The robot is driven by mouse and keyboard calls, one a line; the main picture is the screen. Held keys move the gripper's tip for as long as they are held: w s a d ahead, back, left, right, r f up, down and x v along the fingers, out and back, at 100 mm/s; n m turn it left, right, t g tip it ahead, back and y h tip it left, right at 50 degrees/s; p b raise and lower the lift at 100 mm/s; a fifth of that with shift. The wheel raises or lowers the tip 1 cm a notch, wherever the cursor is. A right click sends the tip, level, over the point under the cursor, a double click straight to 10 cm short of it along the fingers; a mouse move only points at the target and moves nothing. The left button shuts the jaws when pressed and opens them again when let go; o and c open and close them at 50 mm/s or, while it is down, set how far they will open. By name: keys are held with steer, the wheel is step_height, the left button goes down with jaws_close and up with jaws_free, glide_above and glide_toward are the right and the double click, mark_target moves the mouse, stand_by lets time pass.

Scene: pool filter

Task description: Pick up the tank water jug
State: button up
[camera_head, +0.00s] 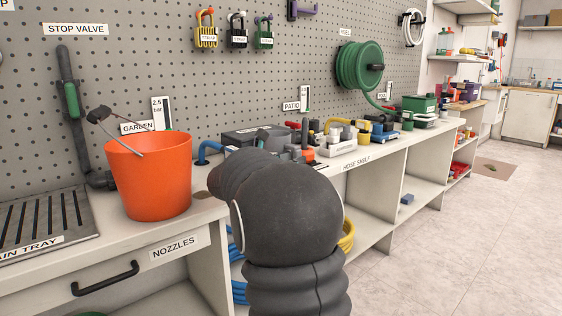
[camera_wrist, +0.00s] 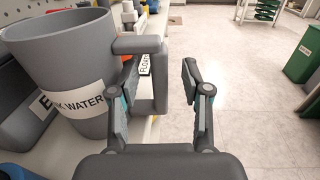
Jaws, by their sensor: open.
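The tank water jug (camera_wrist: 65,60) is a large grey jug with a white label, partly cut off, reading "K WATER". It stands upright at the left of the wrist view, with its handle (camera_wrist: 160,95) pointing right. My gripper (camera_wrist: 160,80) is open, its two fingers either side of the handle. The left finger overlaps the gap between handle and jug body; I cannot tell whether it touches.
An orange bucket (camera_head: 150,178) stands on the counter, left of my arm. A dark grey container (camera_wrist: 28,105) is beside the jug. A green bin (camera_wrist: 303,55) stands right; the floor between is clear.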

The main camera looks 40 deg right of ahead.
steer(key=d, duration=0.2)
steer(key=shift+w+d, duration=0.25)
steer(key=shift+d, duration=0.15)
jaws_close()
